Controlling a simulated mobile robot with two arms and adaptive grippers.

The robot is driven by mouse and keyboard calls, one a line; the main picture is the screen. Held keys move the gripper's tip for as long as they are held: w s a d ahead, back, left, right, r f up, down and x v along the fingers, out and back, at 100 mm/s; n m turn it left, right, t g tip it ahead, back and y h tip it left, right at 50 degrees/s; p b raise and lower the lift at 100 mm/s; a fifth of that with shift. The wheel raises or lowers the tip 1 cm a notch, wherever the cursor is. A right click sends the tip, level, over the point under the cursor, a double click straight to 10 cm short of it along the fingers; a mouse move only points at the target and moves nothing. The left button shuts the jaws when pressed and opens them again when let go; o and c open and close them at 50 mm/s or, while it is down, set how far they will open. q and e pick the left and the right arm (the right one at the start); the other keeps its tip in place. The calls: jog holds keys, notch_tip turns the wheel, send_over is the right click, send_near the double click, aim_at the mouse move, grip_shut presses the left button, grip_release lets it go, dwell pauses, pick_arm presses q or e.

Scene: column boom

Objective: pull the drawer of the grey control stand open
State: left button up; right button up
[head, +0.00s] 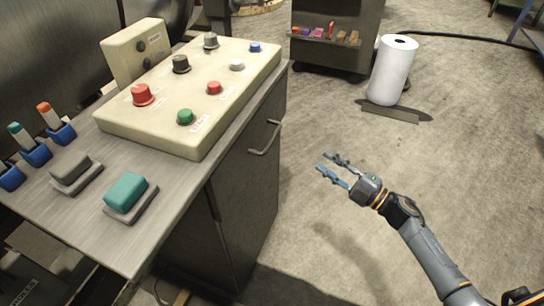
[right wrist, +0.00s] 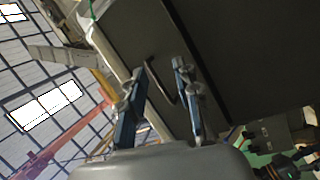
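The grey control stand (head: 232,205) is at the left in the head view, under a beige panel. Its drawer (head: 245,135) is in the upper part of the side facing my right arm and looks closed. A bent metal bar handle (head: 267,138) is on the drawer front. My right gripper (head: 324,163) is open and empty, a short way right of the handle and pointing at it. In the right wrist view the handle (right wrist: 153,76) shows between and beyond the two spread fingers (right wrist: 158,83), apparently not touched. My left gripper is not in view.
On the stand top are a control panel (head: 193,90) with several knobs and buttons, a teal block (head: 126,191), a grey block (head: 72,167) and blue holders (head: 36,153). A white roll (head: 391,72) stands on the floor near a dark cart (head: 335,52). The floor around my right arm is clear.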

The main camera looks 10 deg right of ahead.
aim_at(272, 138)
jog(key=s+a+r+n+g+y+b, duration=0.25)
jog(key=a+r+n+g+y, duration=0.2)
jog(key=n, duration=0.25)
jog(key=shift+t, duration=0.25)
jog(key=x, duration=1.3)
jog(key=shift+w+d+r+p, duration=0.2)
jog(key=shift+r+p, duration=0.1)
jog(key=shift+p, duration=0.1)
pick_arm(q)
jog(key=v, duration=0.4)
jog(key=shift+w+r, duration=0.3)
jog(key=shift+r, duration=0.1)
pick_arm(e)
grip_shut()
